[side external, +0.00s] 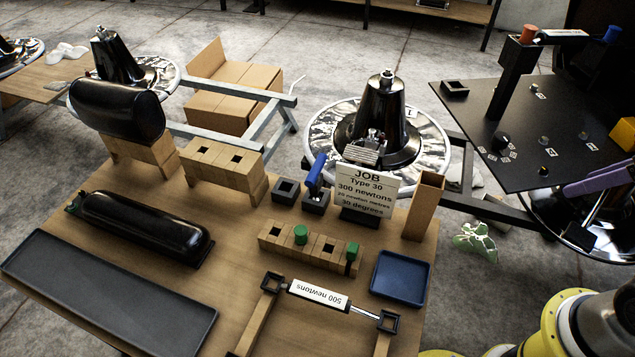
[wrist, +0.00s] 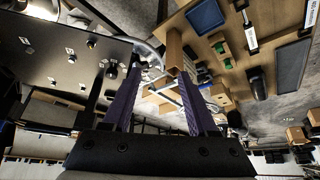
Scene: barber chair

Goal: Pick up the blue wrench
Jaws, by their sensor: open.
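In the side external view, a blue handle (side external: 316,174) stands tilted in a small black square holder (side external: 316,201) on the wooden table, left of the JOB sign. Its lower end is hidden in the holder. Another blue piece (side external: 612,34) shows at the top right, near a labelled bar; I cannot tell which is the blue wrench. My gripper (wrist: 159,72) has purple fingers, spread apart with nothing between them in the wrist view. In the side external view it is at the right edge, beyond the table and well apart from the blue handle.
The JOB sign (side external: 366,190) and a tall wooden box (side external: 424,206) stand right of the blue handle. A wooden block with green pegs (side external: 313,248) and a blue tray (side external: 401,274) lie in front. A black panel (side external: 500,120) with knobs is near my gripper.

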